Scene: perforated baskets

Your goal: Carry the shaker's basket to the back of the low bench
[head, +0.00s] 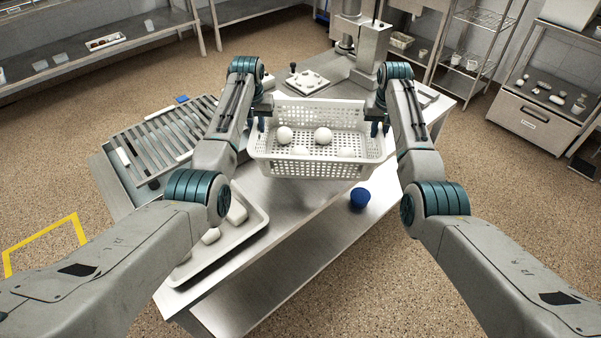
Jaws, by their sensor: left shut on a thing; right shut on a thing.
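A white perforated basket (308,167) is held between my two grippers, over the steel bench (300,217). Inside it are round white things, including one at the left (284,135) and one near the middle (323,135); I cannot tell which, if any, is the shaker. My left gripper (262,123) is shut on the basket's left end. My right gripper (379,129) is shut on its right end. The basket looks roughly level. Whether its underside touches the bench is hidden.
A blue cup-like thing (360,198) stands in front of the basket on the right. A white tray (250,229) with pale items lies at the front left. A slatted roller rack (160,137) is at the left. A board with small items (308,82) and a steel machine (369,48) stand behind.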

